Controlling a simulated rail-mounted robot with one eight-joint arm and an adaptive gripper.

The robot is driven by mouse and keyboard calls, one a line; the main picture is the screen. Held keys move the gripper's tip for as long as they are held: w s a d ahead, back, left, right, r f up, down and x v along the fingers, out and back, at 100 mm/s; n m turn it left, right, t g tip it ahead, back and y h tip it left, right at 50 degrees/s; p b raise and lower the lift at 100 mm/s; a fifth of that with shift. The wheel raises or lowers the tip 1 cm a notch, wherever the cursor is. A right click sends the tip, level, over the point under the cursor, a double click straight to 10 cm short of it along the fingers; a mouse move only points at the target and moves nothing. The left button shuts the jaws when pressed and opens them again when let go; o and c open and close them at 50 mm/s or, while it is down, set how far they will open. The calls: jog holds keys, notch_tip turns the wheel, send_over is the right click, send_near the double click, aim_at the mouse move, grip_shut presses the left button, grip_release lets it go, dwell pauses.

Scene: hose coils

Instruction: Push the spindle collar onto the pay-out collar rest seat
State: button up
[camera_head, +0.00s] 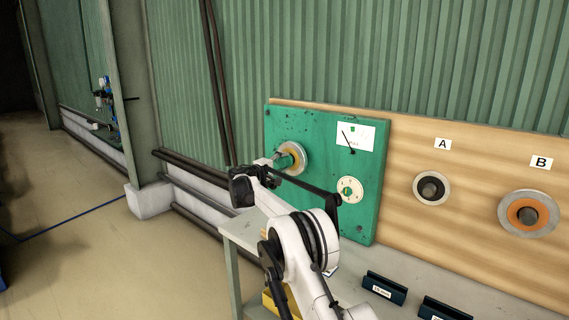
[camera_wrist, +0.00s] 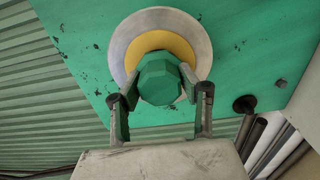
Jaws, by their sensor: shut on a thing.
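My gripper (camera_wrist: 160,88) is shut on a green faceted collar (camera_wrist: 159,80), which I take to be the spindle collar, with one finger on each side. Directly behind the collar in the wrist view is a yellow disc (camera_wrist: 178,41) inside a silver ring (camera_wrist: 202,42) on the green panel, apparently the rest seat. The ring also shows in the head view (camera_head: 303,152), with my gripper (camera_head: 281,160) in front of it. The collar overlaps the yellow disc's lower part; whether it touches the seat is hidden.
Dark labelled trays (camera_head: 384,288) sit on the bench below.

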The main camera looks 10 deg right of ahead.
jog(key=shift+s+a, duration=0.3)
jog(key=shift+a, duration=0.1)
jog(key=shift+c, duration=0.3)
dwell(0.4)
jog(key=shift+b+v, duration=0.75)
jog(key=shift+v, duration=0.8)
jog(key=b+v, duration=0.1)
jog(key=v, duration=0.5)
jog(key=shift+b, duration=0.35)
jog(key=o, duration=0.7)
jog(key=shift+s, duration=0.1)
grip_shut()
jog(key=shift+f, duration=0.1)
